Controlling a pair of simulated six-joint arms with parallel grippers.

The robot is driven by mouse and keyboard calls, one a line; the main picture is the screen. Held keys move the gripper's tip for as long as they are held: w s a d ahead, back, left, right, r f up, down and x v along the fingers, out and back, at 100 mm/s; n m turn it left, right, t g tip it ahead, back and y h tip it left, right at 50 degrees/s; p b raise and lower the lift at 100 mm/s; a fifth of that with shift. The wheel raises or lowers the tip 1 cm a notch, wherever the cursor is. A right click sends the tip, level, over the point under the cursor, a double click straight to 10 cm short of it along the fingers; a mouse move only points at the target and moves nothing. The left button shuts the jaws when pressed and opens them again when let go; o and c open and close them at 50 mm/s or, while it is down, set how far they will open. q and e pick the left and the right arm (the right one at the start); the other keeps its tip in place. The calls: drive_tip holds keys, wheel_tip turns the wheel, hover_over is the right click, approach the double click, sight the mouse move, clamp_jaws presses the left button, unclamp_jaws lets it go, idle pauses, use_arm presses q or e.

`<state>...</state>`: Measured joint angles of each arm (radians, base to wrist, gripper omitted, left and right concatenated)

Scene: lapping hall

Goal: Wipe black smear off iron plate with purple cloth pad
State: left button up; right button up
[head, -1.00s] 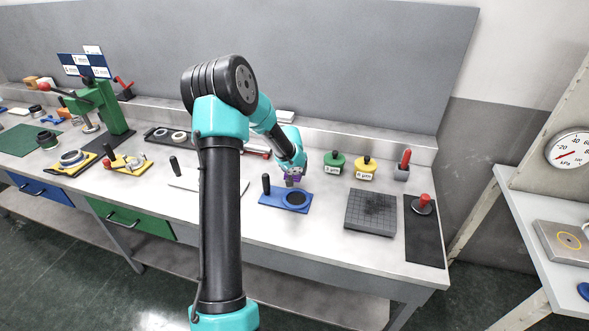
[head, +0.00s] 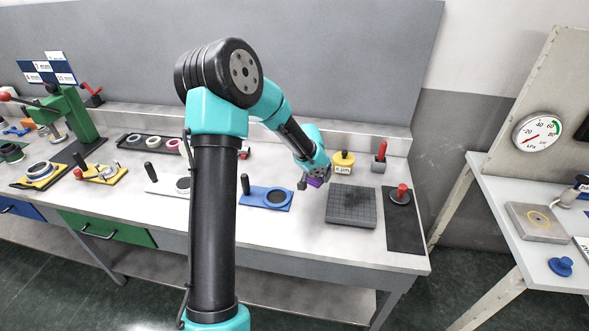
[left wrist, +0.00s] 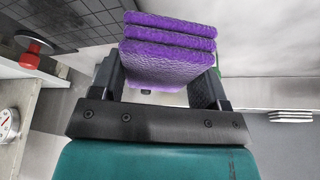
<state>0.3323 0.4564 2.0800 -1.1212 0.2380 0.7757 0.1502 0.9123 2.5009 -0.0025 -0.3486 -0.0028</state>
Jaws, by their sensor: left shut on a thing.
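My left gripper (head: 311,182) is shut on the purple cloth pad (head: 314,182), just left of the iron plate and apparently above the bench. In the left wrist view the thick, layered pad (left wrist: 168,62) sits between the two dark fingers of the gripper (left wrist: 162,80). The iron plate (head: 352,215) is a dark grey square block with a grid of grooves, lying on the bench. A dark smudge shows faintly on its upper part. Part of the gridded plate (left wrist: 75,22) also shows at the upper left of the left wrist view.
A blue plate with a black post and dark disc (head: 257,203) lies left of the iron plate. A yellow bottle (head: 343,162) and a red-handled tool (head: 380,158) stand behind. A black mat (head: 404,235) with a red knob (head: 402,192) lies to the right.

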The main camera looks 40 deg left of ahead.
use_arm(q)
drive_tip(key=d+r+m+h, duration=0.1)
drive_tip(key=d+m, duration=0.3)
drive_tip(key=d, duration=0.9)
drive_tip(key=shift+w+r, duration=0.3)
drive_tip(key=shift+r, duration=0.55)
drive_tip(key=shift+f, duration=0.1)
